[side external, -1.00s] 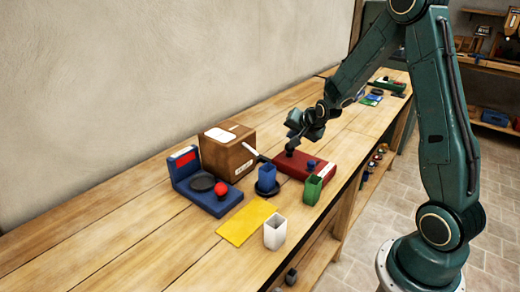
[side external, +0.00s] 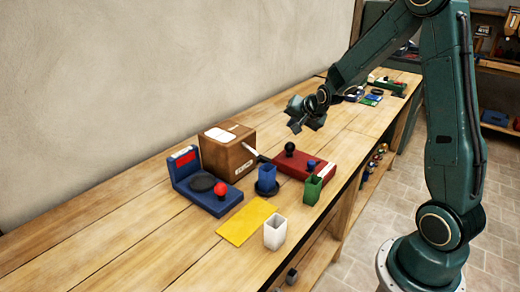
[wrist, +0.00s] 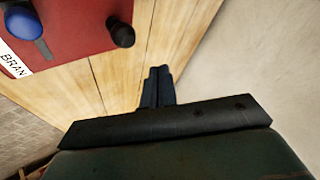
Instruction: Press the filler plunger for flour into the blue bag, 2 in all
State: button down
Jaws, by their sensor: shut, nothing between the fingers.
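The blue bag (side external: 267,178), open at the top, stands upright on a dark round pad (side external: 267,192) by the spout of the brown filler box (side external: 226,154). A red block (side external: 318,172) beside it carries a black knob (side external: 290,148) and a smaller blue knob (side external: 311,164). I read no flour label. My gripper (side external: 296,127) is shut and empty, above and apart from the black knob; its closed fingers (wrist: 158,75) show in the wrist view.
A green bag (side external: 312,188) stands right of the blue one, and a white bag (side external: 275,232) near the front edge. A yellow mat (side external: 246,221) lies flat. A blue scale (side external: 208,201) with a red knob (side external: 221,189) stands left. The bench's left end is clear.

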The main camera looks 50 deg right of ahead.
aim_at(292, 145)
jog(key=shift+r, duration=0.65)
dwell(2.1)
notch_tip(292, 145, up, 4)
jog(key=shift+f, duration=0.1)
jog(key=shift+f, duration=0.1)
dwell(0.5)
jog(key=shift+f, duration=4.35)
jog(key=shift+f, duration=0.55)
